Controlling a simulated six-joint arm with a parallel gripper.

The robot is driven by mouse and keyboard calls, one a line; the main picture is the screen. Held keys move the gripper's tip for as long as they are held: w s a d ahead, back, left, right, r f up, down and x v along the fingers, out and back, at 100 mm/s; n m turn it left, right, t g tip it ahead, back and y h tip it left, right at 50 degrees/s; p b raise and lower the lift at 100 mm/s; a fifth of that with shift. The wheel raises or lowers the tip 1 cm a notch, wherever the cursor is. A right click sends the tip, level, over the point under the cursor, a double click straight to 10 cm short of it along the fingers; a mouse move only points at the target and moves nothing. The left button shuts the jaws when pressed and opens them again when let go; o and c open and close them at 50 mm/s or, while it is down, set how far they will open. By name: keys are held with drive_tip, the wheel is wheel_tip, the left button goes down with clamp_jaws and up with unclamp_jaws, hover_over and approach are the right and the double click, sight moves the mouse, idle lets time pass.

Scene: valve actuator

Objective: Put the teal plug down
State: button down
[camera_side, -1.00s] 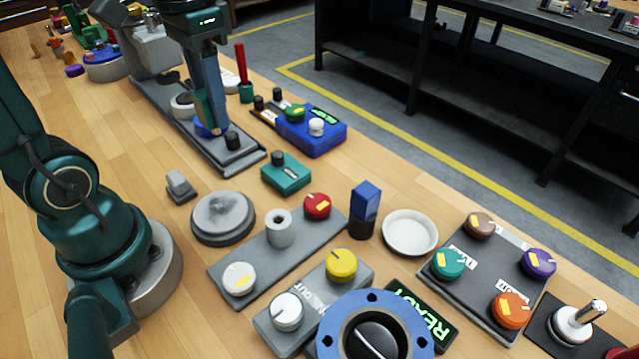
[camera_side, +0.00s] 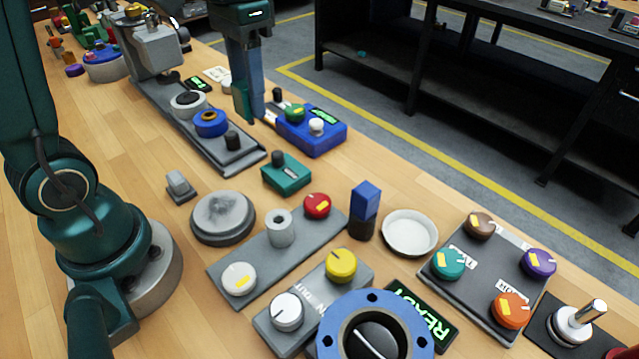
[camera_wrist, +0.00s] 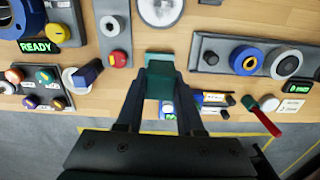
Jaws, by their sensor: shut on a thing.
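My gripper (camera_side: 248,110) is in the air beside the blue box at the back of the work area. In the wrist view the gripper (camera_wrist: 160,92) is shut on the teal plug (camera_wrist: 160,82), a small blocky teal piece between its fingers. The plug is hard to make out in the side view, hidden by the fingers. In the wrist view a teal surface shows just beyond the plug; I cannot tell clearly where one ends and the other begins.
A teal box with a black knob (camera_side: 286,176) stands in front of the blue box (camera_side: 322,138). A grey rail (camera_side: 228,158) carries a blue ring (camera_side: 210,123). A white dish (camera_side: 410,232) and knob panels lie to the right. Bare wood lies left of the round grey disc (camera_side: 223,216).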

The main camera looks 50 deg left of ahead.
drive_tip(key=s, duration=0.1)
drive_tip(key=s+a, duration=0.1)
drive_tip(key=s, duration=0.3)
drive_tip(key=shift+a+r, duration=0.1)
drive_tip(key=shift+a, duration=0.2)
drive_tip(key=shift+w+d+f, duration=0.2)
drive_tip(key=shift+d+f, duration=1.6)
drive_tip(key=shift+d, duration=0.15)
drive_tip(key=shift+w+d+f, duration=0.15)
drive_tip(key=shift+d+f, duration=1.6)
drive_tip(key=shift+d, duration=0.15)
drive_tip(key=shift+w+d+f, duration=0.2)
drive_tip(key=shift+d+f, duration=1.6)
drive_tip(key=shift+d, duration=0.15)
drive_tip(key=shift+f, duration=0.25)
drive_tip(key=shift+f, duration=0.4)
